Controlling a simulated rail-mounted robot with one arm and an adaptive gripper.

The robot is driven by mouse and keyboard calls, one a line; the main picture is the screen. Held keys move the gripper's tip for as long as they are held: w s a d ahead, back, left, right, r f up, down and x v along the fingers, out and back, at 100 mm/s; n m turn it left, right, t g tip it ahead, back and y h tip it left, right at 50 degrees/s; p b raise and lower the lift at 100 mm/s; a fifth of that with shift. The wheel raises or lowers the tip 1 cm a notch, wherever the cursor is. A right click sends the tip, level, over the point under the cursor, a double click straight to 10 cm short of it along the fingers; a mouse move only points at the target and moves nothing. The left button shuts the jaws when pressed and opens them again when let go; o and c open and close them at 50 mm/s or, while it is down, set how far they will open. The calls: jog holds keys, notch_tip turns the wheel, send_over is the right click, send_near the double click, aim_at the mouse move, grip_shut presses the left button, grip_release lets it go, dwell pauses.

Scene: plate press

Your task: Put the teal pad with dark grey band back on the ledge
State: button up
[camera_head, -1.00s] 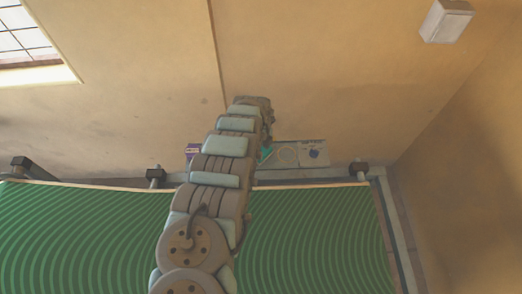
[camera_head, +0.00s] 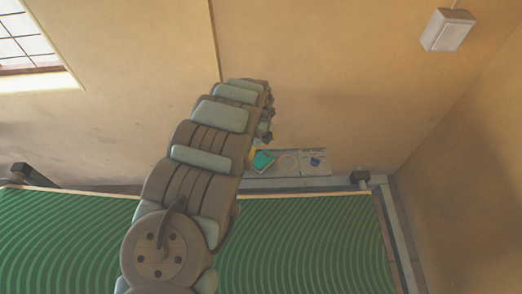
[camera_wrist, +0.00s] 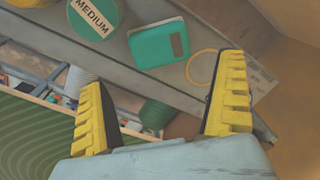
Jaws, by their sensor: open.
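The teal pad (camera_wrist: 160,44) with a dark grey band (camera_wrist: 177,45) lies flat on the grey ledge (camera_wrist: 110,68) in the wrist view. It also shows as a small teal patch on the ledge in the head view (camera_head: 263,160), just right of my arm. My gripper (camera_wrist: 165,105) is open and empty, its yellow fingers wide apart. In the wrist view the pad appears beyond the fingertips, clear of both fingers. My arm hides the left part of the ledge in the head view.
A round tin marked MEDIUM (camera_wrist: 95,14) stands left of the pad, and a thin ring outline (camera_wrist: 202,67) lies right of it. A green ribbed roll (camera_wrist: 157,113) is below the ledge. A green striped surface (camera_head: 310,240) fills the foreground; the wall rises behind.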

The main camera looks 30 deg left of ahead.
jog(key=shift+s+a+r, duration=0.1)
jog(key=shift+r, duration=1.3)
